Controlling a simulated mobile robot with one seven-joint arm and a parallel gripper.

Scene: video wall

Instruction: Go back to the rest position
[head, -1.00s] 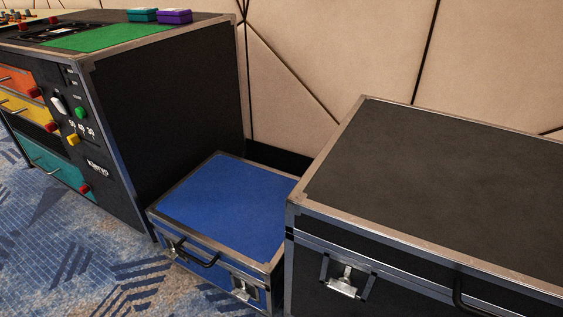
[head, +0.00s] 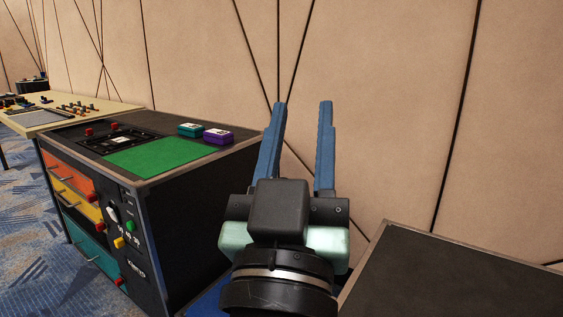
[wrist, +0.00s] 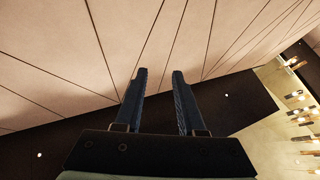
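My gripper (head: 299,110) stands raised with its two blue fingers pointing up in the head view. The fingers are apart with nothing between them. In the wrist view the same fingers (wrist: 158,75) are spread and empty, with the panelled wall and dark upper area behind them. My gripper is in front of the beige wall, right of the black console with the green mat (head: 155,154), and touches nothing that I can see.
The console carries a teal box (head: 191,130) and a purple box (head: 218,136). A black case (head: 455,275) stands at the lower right. A blue case (head: 208,302) is mostly hidden behind my arm. A table (head: 85,112) stands at the far left.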

